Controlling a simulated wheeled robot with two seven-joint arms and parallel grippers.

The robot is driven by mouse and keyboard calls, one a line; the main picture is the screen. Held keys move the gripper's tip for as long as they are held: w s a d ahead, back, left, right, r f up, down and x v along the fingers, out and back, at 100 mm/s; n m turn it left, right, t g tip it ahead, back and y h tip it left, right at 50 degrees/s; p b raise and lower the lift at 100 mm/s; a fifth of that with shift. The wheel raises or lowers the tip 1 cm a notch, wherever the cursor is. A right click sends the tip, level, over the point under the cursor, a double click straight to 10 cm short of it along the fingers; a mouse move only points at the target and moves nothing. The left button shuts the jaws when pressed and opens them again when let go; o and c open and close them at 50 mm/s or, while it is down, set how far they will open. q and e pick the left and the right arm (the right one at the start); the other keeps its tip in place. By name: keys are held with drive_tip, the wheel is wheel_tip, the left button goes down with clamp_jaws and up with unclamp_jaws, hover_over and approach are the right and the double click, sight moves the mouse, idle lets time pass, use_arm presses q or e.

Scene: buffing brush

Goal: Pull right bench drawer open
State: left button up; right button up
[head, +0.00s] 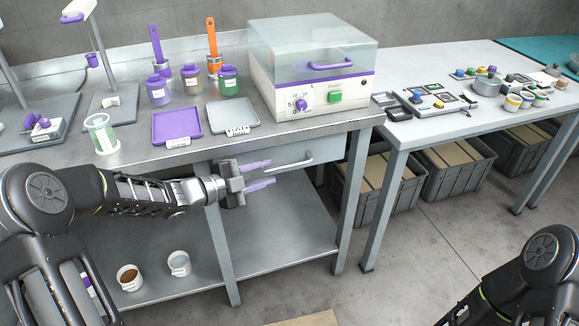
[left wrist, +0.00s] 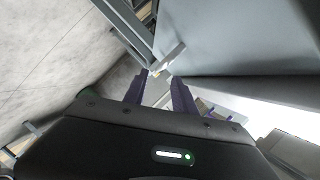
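The right bench drawer (head: 318,151) is a grey front under the bench top and looks shut. Its pale bar handle (head: 290,163) runs along the front; a pale bar that looks like this handle (left wrist: 173,54) shows just beyond the fingertips in the left wrist view. My left gripper (head: 272,172) is in front of the drawer, its two purple fingers apart and pointing right toward the handle. The fingers (left wrist: 161,83) also show spread in the left wrist view, with nothing clearly gripped. Contact with the handle cannot be told. My right gripper is out of view.
The bench top (head: 215,149) above holds a purple tray (head: 177,125), a grey tray (head: 233,115) and a clear-lidded machine (head: 312,75). A lower shelf (head: 290,235) lies below the drawer, with two cups at its left.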

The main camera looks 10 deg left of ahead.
sight(283, 168)
use_arm(q)
drive_tip(key=shift+d, duration=0.1)
drive_tip(key=x, duration=0.7)
drive_tip(key=shift+w+d+f, duration=0.1)
drive_tip(key=shift+w+d, duration=0.1)
drive_tip(key=shift+w, duration=0.1)
clamp_jaws()
idle(1.2)
